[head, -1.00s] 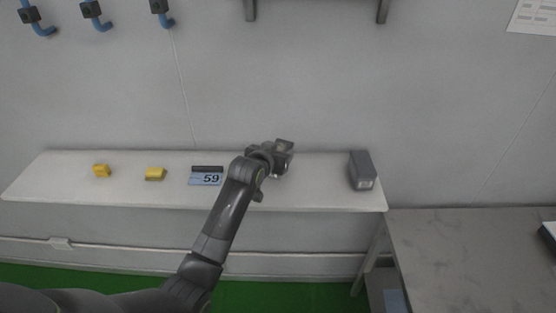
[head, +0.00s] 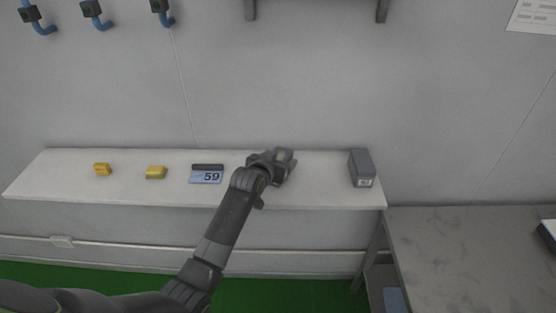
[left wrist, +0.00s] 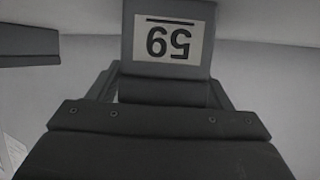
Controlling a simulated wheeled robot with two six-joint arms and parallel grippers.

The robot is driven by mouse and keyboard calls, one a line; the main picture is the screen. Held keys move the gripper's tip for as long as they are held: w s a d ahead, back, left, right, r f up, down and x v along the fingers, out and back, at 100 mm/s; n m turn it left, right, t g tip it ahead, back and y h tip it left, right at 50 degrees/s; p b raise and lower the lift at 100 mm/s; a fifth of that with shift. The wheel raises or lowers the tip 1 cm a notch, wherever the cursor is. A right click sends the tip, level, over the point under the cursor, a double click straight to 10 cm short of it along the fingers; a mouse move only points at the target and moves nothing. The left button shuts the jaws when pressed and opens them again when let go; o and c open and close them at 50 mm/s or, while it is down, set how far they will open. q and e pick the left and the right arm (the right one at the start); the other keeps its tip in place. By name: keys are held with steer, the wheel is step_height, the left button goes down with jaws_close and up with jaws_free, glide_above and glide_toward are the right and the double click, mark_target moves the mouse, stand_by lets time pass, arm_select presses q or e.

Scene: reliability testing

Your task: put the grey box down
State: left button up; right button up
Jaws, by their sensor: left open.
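A grey box (left wrist: 172,78) with a white label reading 59, upside down in the left wrist view, is between the fingers of my left gripper (left wrist: 160,95). In the head view the left gripper (head: 280,166) is over the middle of the white shelf (head: 325,192), with the grey box (head: 285,154) at its tip. The gripper is open, with a finger on each side of the box. The box appears to be at shelf level, but its underside is hidden. My right gripper is not in view.
Another grey box (head: 361,167) stands at the shelf's right end. A grey table (head: 470,250) stands at right.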

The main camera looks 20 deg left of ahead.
arm_select(q)
steer(key=shift+r, duration=0.25)
steer(key=shift+s, duration=0.55)
steer(key=b+v, duration=0.1)
steer(key=v, duration=1)
steer(key=shift+b, duration=0.3)
steer(key=shift+w+a, duration=0.1)
